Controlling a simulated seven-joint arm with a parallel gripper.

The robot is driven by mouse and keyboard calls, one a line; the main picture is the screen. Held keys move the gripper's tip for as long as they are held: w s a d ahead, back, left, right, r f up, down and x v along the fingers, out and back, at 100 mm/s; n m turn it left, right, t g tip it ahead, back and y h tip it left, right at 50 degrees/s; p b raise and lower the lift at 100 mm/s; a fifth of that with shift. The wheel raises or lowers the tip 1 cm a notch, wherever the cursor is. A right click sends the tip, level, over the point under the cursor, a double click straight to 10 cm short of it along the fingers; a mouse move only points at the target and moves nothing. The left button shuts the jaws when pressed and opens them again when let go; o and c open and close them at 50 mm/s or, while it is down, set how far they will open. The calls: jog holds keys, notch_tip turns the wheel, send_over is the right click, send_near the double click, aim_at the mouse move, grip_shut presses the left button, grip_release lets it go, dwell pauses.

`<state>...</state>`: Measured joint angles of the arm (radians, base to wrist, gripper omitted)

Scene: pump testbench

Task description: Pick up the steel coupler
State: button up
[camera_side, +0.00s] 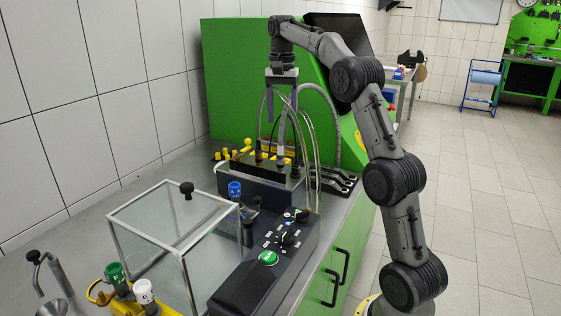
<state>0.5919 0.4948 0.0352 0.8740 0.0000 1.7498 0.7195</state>
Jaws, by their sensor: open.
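My gripper (282,108) hangs pointing down at the upper middle of the view, in front of the green cabinet. Its two fingers are apart, and I see nothing held between them. Below it, several clear hoses rise in loops from a dark connection block (262,187). A pale, upright, metallic-looking hose end (281,157) stands on the block, below the fingers; it looks like the steel coupler, but it is too small to be certain. A clear vertical gap shows between the fingertips and this hose end. Some hoses pass close to or behind the fingers.
A green cabinet (235,75) stands behind the block. Yellow fittings (232,152) sit at the block's left. A glass box (150,235) with a black knob and a control panel (285,240) with a green button stand nearer. Black levers (335,180) lie to the right.

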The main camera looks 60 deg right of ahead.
aim_at(280, 154)
notch_tip(280, 154, down, 8)
jog(key=shift+w+f, duration=0.1)
jog(key=shift+w, duration=0.05)
jog(key=shift+w+d+f, duration=0.1)
jog(key=shift+w+f, duration=0.05)
jog(key=shift+f, duration=1.2)
jog(key=shift+w+d+f, duration=0.1)
jog(key=shift+f, duration=1.2)
jog(key=shift+c, duration=0.3)
grip_shut()
